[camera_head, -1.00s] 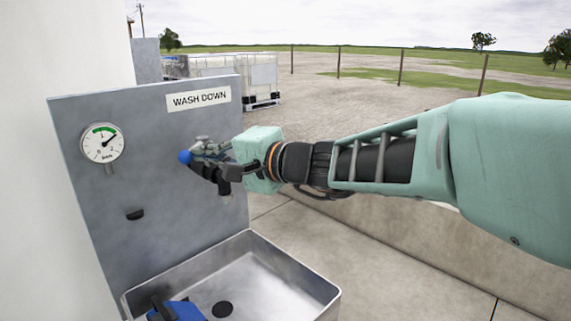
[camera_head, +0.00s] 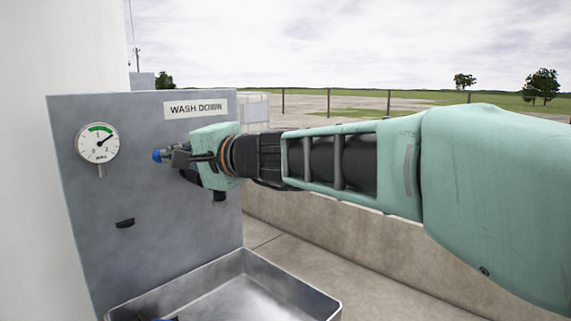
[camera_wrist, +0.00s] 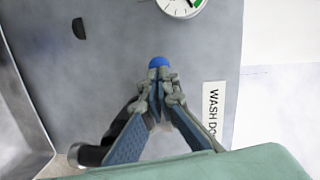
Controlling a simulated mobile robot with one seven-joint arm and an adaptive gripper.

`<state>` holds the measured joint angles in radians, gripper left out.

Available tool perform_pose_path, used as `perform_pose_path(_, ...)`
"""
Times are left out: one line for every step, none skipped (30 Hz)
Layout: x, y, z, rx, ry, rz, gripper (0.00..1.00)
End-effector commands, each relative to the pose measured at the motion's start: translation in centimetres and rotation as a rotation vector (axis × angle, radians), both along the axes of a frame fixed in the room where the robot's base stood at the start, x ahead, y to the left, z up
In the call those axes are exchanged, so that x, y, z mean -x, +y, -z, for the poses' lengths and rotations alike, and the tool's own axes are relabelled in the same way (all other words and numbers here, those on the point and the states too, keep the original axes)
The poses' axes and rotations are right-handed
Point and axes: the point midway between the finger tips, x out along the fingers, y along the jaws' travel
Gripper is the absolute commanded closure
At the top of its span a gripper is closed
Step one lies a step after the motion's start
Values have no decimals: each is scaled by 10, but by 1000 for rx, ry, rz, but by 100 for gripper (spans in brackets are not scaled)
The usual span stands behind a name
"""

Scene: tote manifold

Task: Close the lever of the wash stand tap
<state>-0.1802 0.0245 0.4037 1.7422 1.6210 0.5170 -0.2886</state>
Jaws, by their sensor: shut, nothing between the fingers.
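The wash stand's grey back panel (camera_head: 140,225) carries a "WASH DOWN" sign. The blue tip of the tap lever (camera_head: 158,156) shows just left of my gripper (camera_head: 172,156) in the head view. In the wrist view the blue tip (camera_wrist: 158,62) sits right at the ends of my shut fingers (camera_wrist: 158,78); I cannot tell whether they touch it. My gripper is shut with nothing between its fingers. The dark tap body (camera_wrist: 92,155) shows at lower left of the wrist view, partly behind the fingers. Most of the lever is hidden by my gripper.
A round pressure gauge (camera_head: 98,143) is on the panel's left, with a dark half-round fitting (camera_head: 125,222) below it. A metal basin (camera_head: 235,290) stands beneath. A low concrete wall (camera_head: 350,237) runs under my arm. Open ground lies beyond.

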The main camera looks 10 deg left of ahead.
Motion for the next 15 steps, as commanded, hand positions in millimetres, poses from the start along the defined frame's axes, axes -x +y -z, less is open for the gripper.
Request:
perform_pose_path(0,3,2,-1,1,-1,100)
perform_pose_path(0,5,2,-1,0,-1,100)
perform_pose_path(0,6,2,0,0,-1,100)
perform_pose_path(-1,7,2,0,0,0,100)
perform_pose_path(-1,8,1,-1,0,0,100)
perform_pose_path(-1,10,1,-1,0,0,100)
perform_pose_path(-1,11,1,0,-1,0,100)
perform_pose_path(-1,11,0,0,-1,-1,100)
perform_pose_path(-1,12,0,-1,0,-1,100)
perform_pose_path(-1,13,0,-2,-1,-1,100)
perform_pose_path(-1,13,-1,-2,0,-1,100)
perform_pose_path(-1,14,-1,-2,0,-1,100)
perform_pose_path(-1,14,-1,-2,0,-1,100)
perform_pose_path(-1,15,-1,-4,1,-1,100)
perform_pose_path(-1,15,-2,-4,1,-1,100)
